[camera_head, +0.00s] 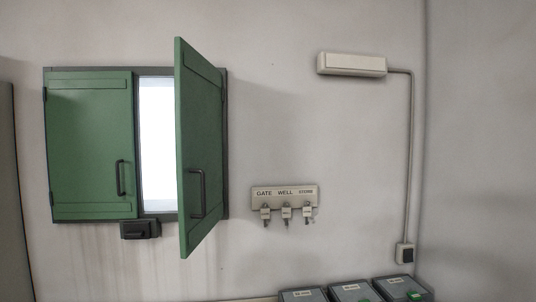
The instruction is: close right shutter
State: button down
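The right shutter (202,140) is a green panel hinged at the right side of a dark window frame (226,100). It stands swung out from the wall, partly open, with a dark bar handle (193,194) low on its face. The left shutter (92,147) is green and lies flat in the frame, with its own handle (120,178). A bright white opening (157,144) shows between the two. A dark latch block (140,229) sits under the frame's middle. My gripper is not in view.
A key rack (285,191) labelled GATE, WELL and a third unclear word holds keys right of the window. A pale lamp (351,65) has a conduit running down to a switch box (404,253). Three grey boxes (353,291) stand below at lower right.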

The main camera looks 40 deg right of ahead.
aim_at(199, 92)
jog(key=z, duration=0.7)
jog(key=i, duration=0.5)
jog(key=u, duration=0.05)
jog(key=k, duration=0.3)
jog(key=u, duration=0.6)
jog(key=i, duration=0.2)
jog(key=z, duration=0.1)
